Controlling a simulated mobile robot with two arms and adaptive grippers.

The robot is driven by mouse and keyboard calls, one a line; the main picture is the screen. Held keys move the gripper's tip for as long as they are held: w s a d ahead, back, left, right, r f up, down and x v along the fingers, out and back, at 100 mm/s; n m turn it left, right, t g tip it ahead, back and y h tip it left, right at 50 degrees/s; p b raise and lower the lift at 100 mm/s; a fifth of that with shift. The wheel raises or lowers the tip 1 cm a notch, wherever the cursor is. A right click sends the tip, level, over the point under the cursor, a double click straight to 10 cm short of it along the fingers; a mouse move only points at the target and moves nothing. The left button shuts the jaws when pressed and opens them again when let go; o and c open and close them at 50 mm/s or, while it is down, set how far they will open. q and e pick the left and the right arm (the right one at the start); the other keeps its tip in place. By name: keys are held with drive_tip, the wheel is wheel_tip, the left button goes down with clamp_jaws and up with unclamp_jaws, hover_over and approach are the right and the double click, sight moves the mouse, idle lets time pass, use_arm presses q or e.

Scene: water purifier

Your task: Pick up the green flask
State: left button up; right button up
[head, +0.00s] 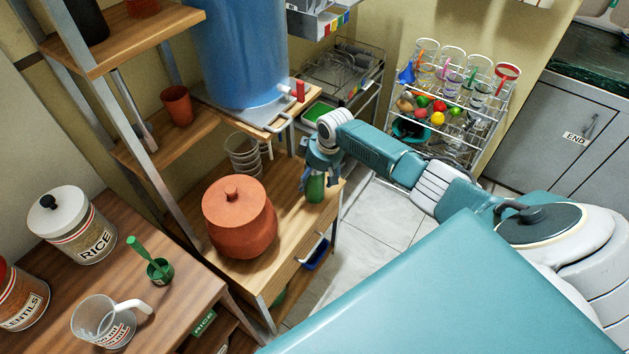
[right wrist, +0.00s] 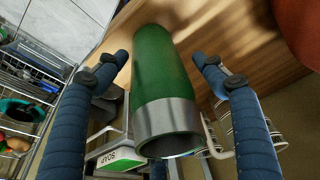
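The green flask (head: 315,188) stands on the wooden shelf, near its right edge. In the right wrist view the green flask (right wrist: 160,75) has a green body and a silver metal band with a dark, open mouth. My right gripper (head: 319,178) is over the flask. In the right wrist view the two blue fingers of my right gripper (right wrist: 160,58) are spread on either side of the flask, with a visible gap on each side. The gripper is open and holds nothing. My left gripper is not in view.
A terracotta pot (head: 240,217) stands left of the flask on the same shelf. A large blue water tank (head: 238,50) sits on the shelf above. Stacked glasses (head: 245,155) stand behind the pot. A wire rack (head: 455,120) with fruit and glasses stands at right.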

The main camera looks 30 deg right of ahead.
drive_tip(key=c, duration=1.5)
drive_tip(key=shift+o, duration=0.2)
drive_tip(key=shift+w, duration=0.1)
drive_tip(key=shift+r, duration=0.15)
